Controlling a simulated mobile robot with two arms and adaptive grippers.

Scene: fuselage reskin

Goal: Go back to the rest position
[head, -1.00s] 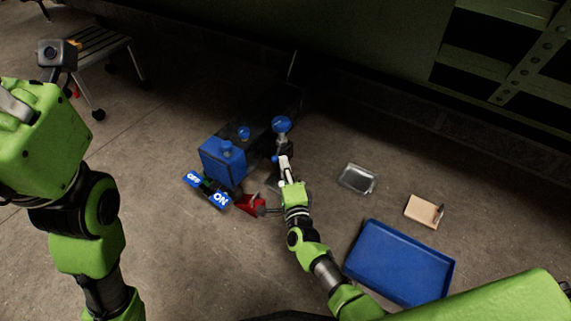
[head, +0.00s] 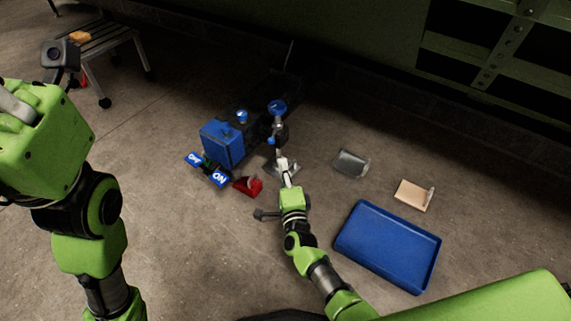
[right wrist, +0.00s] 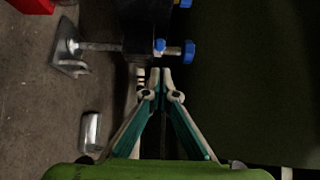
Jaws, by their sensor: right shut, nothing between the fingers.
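My right gripper (head: 284,165) is shut and empty in the head view. It is below a blue round knob (head: 277,108) on the dark machine with the blue box (head: 223,143). In the right wrist view the fingertips (right wrist: 160,73) meet just below a small blue valve knob (right wrist: 189,54). Whether they touch the machine there is unclear. My left arm (head: 85,240) stands raised at the left of the head view. Its fingers cannot be made out.
Blue ON and OFF labels (head: 219,179) and a red part (head: 247,186) lie before the machine. A blue tray (head: 388,247), a tan block (head: 413,195) and a metal tray (head: 350,163) are on the floor at right. A stool (head: 103,48) stands behind left.

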